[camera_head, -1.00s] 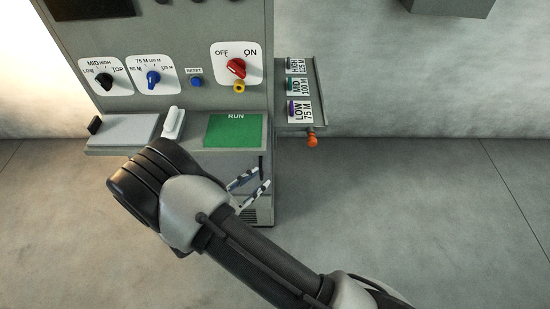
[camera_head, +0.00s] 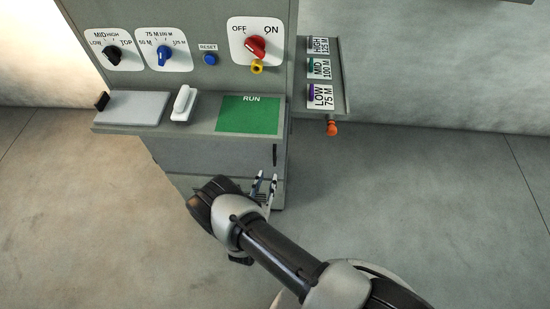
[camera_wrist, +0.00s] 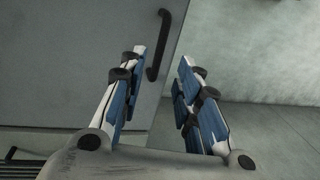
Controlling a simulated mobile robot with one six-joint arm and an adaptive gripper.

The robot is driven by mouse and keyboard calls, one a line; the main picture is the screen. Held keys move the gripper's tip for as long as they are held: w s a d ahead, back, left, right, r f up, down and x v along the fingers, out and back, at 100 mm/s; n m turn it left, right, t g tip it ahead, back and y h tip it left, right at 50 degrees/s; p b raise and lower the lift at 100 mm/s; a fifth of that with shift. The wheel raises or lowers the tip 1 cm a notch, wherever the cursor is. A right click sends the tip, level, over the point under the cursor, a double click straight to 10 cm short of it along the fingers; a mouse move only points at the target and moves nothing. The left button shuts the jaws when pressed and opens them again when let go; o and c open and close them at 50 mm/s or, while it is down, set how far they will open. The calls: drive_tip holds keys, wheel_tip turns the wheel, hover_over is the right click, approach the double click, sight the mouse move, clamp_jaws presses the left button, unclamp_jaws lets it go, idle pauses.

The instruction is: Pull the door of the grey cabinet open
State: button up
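The grey cabinet (camera_head: 210,158) stands below the control panel, and its front door (camera_wrist: 55,60) looks shut. A dark upright bar handle (camera_head: 275,155) is near the door's right edge; the handle also shows in the wrist view (camera_wrist: 160,47), ahead of the fingers. My gripper (camera_head: 266,178) is just below and in front of the handle in the head view. In the wrist view my gripper (camera_wrist: 163,60) is open, its two blue and white fingers apart with nothing held. The handle's lower end appears close to the left fingertip; I cannot tell whether they touch.
A ledge (camera_head: 125,128) with a white lever (camera_head: 184,103) and a green RUN plate (camera_head: 250,115) juts out above the door. A side shelf (camera_head: 345,98) with an orange knob (camera_head: 332,128) sticks out right. Open floor (camera_head: 430,220) lies to the right.

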sight(274, 159)
drive_tip(key=b+x, duration=0.2)
drive_tip(key=x, duration=0.8)
drive_tip(key=shift+w+d, duration=0.15)
drive_tip(key=shift+w, duration=0.2)
drive_tip(key=shift+c, duration=0.5)
clamp_jaws()
